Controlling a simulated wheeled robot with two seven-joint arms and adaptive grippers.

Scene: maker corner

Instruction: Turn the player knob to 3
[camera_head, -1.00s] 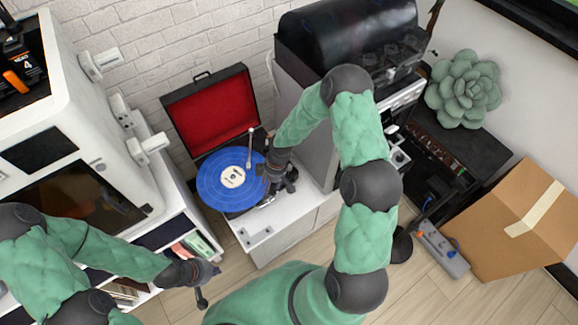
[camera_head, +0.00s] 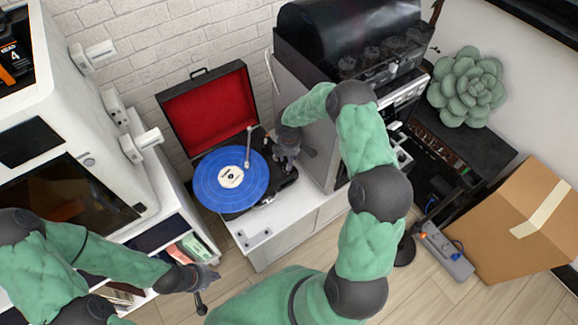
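The record player (camera_head: 205,105) stands on the white cabinet with its red-lined lid open and a blue record (camera_head: 240,195) on its platter. The tonearm (camera_head: 249,145) reaches over the record. My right gripper (camera_head: 288,160) points down over the player's right side, beside the record. Its fingers are small and dark, and I cannot tell their gap or whether they touch anything. The player's knob cannot be made out; the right gripper covers part of that side. My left gripper (camera_head: 207,290) is at the lower left, fingers apart and empty, in front of the shelf and away from the player.
A white machine (camera_head: 90,130) stands at the left above a shelf with books. A tall grey unit with a black dome (camera_head: 350,35) stands close right of the player. A cardboard box (camera_head: 515,225) and a green succulent (camera_head: 467,88) are at the right. The cabinet front (camera_head: 255,235) is mostly clear.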

